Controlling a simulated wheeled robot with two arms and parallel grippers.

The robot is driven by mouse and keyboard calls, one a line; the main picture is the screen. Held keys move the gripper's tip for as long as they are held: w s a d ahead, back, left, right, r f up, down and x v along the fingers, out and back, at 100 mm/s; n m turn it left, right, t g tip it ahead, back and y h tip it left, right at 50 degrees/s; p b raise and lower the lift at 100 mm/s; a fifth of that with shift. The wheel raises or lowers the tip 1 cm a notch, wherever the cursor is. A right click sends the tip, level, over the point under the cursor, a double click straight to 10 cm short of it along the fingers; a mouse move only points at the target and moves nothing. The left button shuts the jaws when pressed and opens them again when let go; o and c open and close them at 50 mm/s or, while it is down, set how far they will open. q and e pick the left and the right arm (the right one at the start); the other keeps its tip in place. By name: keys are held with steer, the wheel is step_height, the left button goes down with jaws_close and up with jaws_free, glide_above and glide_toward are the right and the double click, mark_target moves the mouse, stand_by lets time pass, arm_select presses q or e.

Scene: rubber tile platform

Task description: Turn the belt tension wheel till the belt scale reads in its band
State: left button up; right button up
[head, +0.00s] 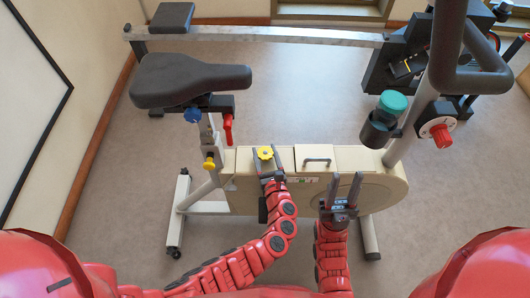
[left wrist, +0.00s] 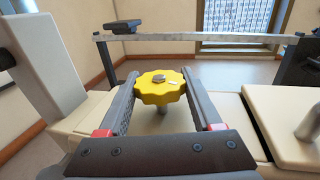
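A yellow scalloped wheel (head: 265,153) stands on top of the exercise bike's cream housing (head: 240,195). In the left wrist view the wheel (left wrist: 160,92) sits on a short stem, with a bolt head in its middle. My left gripper (head: 267,172) reaches it from the front, fingers apart. The fingers lie on either side of the wheel; I cannot tell whether they touch it. A small pale strip with green marks (head: 301,180) on the housing's front may be the belt scale; its reading is too small to tell. My right gripper (head: 344,188) is open and empty before the housing.
A black saddle (head: 185,80) is at the left, with a blue knob, red lever and yellow knob (head: 209,162) on its post. A teal-lidded bottle (head: 391,103) and red knob (head: 441,134) are at the right. A metal handle (head: 317,161) stands right of the wheel.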

arm_select(q)
steer(key=c, duration=0.6)
steer(key=shift+o, duration=0.2)
steer(key=shift+h, duration=0.3)
